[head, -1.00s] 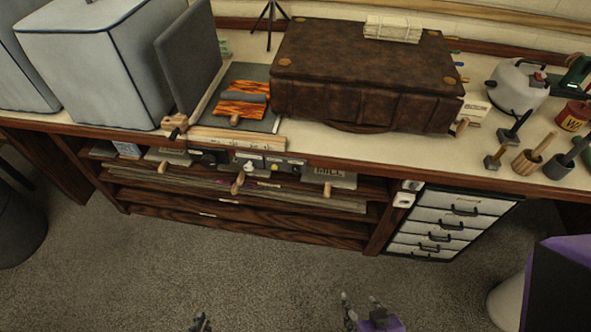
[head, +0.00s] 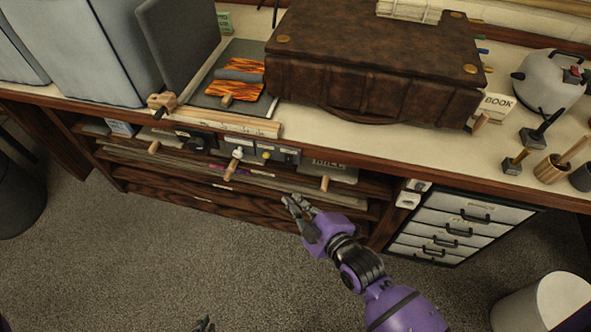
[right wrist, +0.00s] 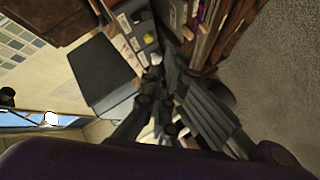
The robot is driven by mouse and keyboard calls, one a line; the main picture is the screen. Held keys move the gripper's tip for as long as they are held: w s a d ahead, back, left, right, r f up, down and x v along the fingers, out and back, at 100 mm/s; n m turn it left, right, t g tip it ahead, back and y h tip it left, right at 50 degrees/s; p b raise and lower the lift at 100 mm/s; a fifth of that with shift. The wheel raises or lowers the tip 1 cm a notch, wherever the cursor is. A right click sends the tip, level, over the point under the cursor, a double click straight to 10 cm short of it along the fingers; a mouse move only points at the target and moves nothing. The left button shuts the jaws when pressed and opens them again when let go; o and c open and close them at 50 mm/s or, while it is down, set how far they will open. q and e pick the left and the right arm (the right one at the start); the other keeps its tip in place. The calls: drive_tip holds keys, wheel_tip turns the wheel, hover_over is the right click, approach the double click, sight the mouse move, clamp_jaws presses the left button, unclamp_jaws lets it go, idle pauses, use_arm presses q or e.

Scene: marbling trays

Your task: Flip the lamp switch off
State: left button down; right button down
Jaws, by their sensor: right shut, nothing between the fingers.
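A row of small switch boxes is mounted on the bench front under the table edge in the head view: a dark box (head: 197,140), a grey box with a white knob (head: 238,153) and a grey box with a small yellowish knob (head: 278,154). Their labels are too small to read, so I cannot tell which is the lamp switch. My right gripper (head: 297,205) is shut and empty, below and right of the boxes, apart from them. In the right wrist view its fingers (right wrist: 166,75) point toward the box row (right wrist: 140,32). My left gripper (head: 204,324) barely shows at the bottom edge.
A brown leather case (head: 370,60) and a clamped wooden board (head: 225,122) stand on the bench above. Wooden pegs stick out below the edge, one (head: 324,183) near my right gripper. White fittings (head: 408,199) sit beside the drawer unit (head: 450,232). The floor in front is open.

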sight(288, 160)
use_arm(q)
drive_tip(key=shift+w+d, duration=0.1)
drive_tip(key=shift+w, duration=0.1)
use_arm(e)
drive_tip(key=w+a+f+n, duration=0.1)
drive_tip(key=w+f+n, duration=0.1)
drive_tip(key=w, duration=0.4)
drive_tip(key=w+a+f+n, duration=0.2)
drive_tip(key=w+n, duration=0.1)
drive_tip(key=w, duration=0.3)
drive_tip(key=shift+a, duration=0.25)
drive_tip(key=shift+r, duration=0.1)
use_arm(q)
drive_tip(key=shift+f, duration=0.1)
